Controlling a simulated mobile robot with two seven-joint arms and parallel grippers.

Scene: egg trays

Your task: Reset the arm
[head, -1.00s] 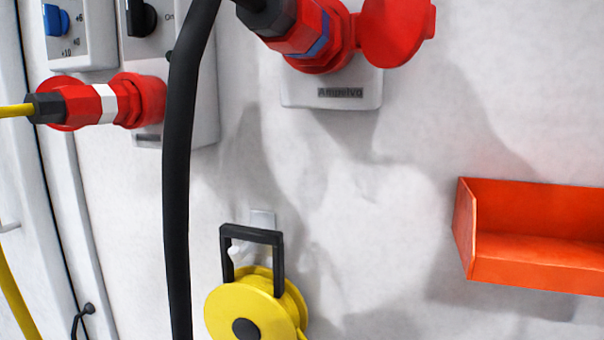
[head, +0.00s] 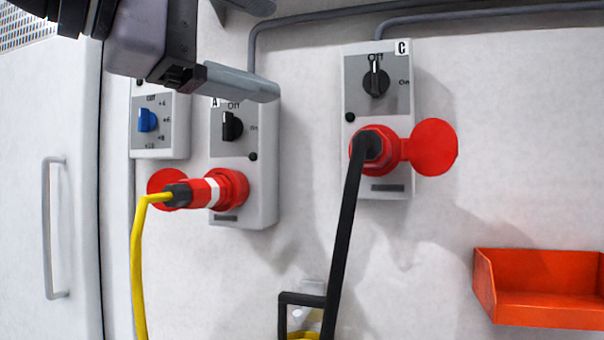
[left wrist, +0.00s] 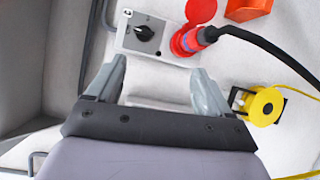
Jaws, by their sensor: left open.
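My left gripper (head: 235,82) comes in from the upper left in the head view, in front of the top of switch box A (head: 262,190). In the left wrist view my left gripper (left wrist: 158,72) has its fingers spread with nothing between them. A switch box with a black knob (left wrist: 128,34) lies beyond the fingertips there. In the head view, box C (head: 350,85) has its knob (head: 376,83) at Off and a black cable (head: 345,235) plugged into its red socket. Box A's knob (head: 231,127) also points to Off. My right gripper is not in view.
A yellow cable (head: 137,260) runs from the red plug (head: 198,193) at box A. A box with a blue knob (head: 147,120) stands left of it. An orange tray (head: 545,285) is at the lower right. A yellow reel (left wrist: 262,107) shows in the left wrist view.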

